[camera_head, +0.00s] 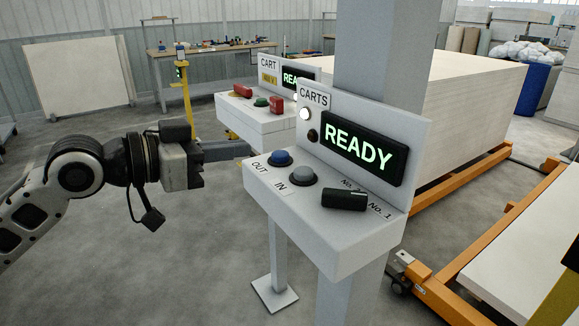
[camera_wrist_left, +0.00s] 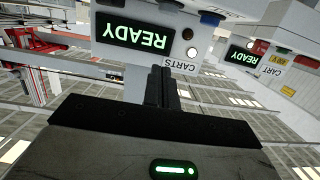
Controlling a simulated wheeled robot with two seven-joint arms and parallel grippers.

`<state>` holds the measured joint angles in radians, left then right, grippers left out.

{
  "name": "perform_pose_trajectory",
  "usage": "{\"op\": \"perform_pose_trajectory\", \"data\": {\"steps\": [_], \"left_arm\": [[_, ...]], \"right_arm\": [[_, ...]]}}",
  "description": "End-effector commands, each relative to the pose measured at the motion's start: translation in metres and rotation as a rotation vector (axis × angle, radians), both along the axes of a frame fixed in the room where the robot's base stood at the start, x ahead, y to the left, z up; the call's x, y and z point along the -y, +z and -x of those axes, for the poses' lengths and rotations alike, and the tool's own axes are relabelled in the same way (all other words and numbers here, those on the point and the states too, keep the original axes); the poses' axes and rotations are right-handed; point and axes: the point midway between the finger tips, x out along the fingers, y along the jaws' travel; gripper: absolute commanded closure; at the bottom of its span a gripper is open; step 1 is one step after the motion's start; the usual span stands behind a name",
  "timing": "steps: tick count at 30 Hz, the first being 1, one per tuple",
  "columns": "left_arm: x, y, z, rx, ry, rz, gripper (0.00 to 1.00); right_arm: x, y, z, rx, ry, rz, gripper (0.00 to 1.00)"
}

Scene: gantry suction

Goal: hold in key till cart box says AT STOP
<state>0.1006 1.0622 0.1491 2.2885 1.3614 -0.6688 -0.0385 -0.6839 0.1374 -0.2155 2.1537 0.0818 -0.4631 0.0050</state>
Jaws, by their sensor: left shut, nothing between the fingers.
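The near cart box (camera_head: 385,130) is labelled CARTS and its lit display (camera_head: 357,147) reads READY in green. On its sloped panel are a blue OUT key (camera_head: 281,158) and a grey IN key (camera_head: 303,175). Neither key is touched. My left gripper (camera_head: 201,165) is shut and empty, in the air left of the panel, apart from both keys. In the left wrist view my shut fingers (camera_wrist_left: 163,88) point toward the box, whose display (camera_wrist_left: 135,38) appears upside down. My right gripper is not in view.
A black selector switch (camera_head: 345,199) sits right of the IN key, near No. 1 lettering. Behind is a second box labelled CART (camera_head: 269,64), with red and green controls. A grey post (camera_head: 380,50) rises behind the near box. An orange cart frame (camera_head: 480,245) stands right.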

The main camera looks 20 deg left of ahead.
Motion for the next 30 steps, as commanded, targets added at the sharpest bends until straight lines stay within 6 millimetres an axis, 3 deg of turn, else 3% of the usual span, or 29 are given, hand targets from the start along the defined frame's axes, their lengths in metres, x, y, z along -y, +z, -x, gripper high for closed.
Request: {"op": "perform_pose_trajectory", "data": {"steps": [11, 16, 26, 30], "left_arm": [[0.003, -0.001, -0.006, -0.002, 0.003, 0.006, 1.00], [0.017, -0.001, -0.022, 0.000, 0.000, 0.006, 1.00], [0.061, -0.014, -0.078, -0.003, 0.000, 0.008, 1.00], [0.062, -0.040, -0.080, -0.008, 0.002, 0.002, 1.00]], "right_arm": [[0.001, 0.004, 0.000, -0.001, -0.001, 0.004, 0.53], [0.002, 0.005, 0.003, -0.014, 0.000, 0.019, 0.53], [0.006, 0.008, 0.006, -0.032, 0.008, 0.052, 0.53], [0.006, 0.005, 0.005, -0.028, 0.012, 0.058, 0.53]]}}
